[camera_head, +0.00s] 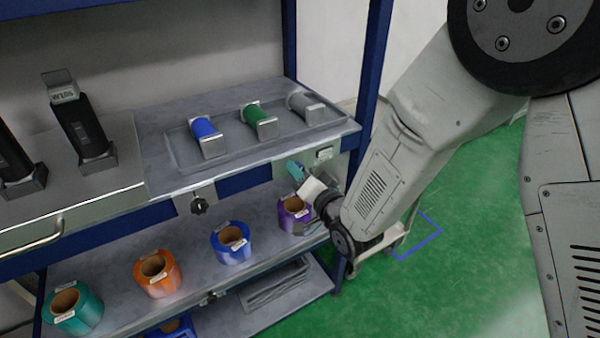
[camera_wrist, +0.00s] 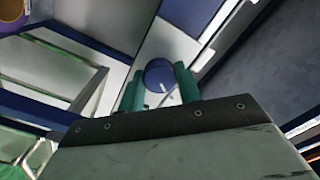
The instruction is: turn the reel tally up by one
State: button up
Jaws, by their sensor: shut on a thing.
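A round blue knob (camera_wrist: 157,72) with a short white mark sits on a pale metal panel in the wrist view. My gripper (camera_wrist: 158,86) has its two teal fingers on either side of the knob and is shut on it. In the head view my gripper (camera_head: 296,170) is at the front panel (camera_head: 336,170) at the right end of the bench, and it hides the knob there. A small pale plate (camera_head: 325,153) shows on that panel above the gripper. No tally figure can be read.
A black knob (camera_head: 199,205) is on the bench front to the left. A tray (camera_head: 180,150) with blue, green and grey spools lies above. Purple (camera_head: 293,214), blue (camera_head: 231,242), orange (camera_head: 158,273) and teal (camera_head: 76,308) reels stand on the lower shelf. A blue post (camera_head: 366,90) is close to my arm.

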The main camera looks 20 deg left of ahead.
jog(key=shift+m, duration=0.7)
jog(key=o, duration=1)
jog(key=v, duration=0.8)
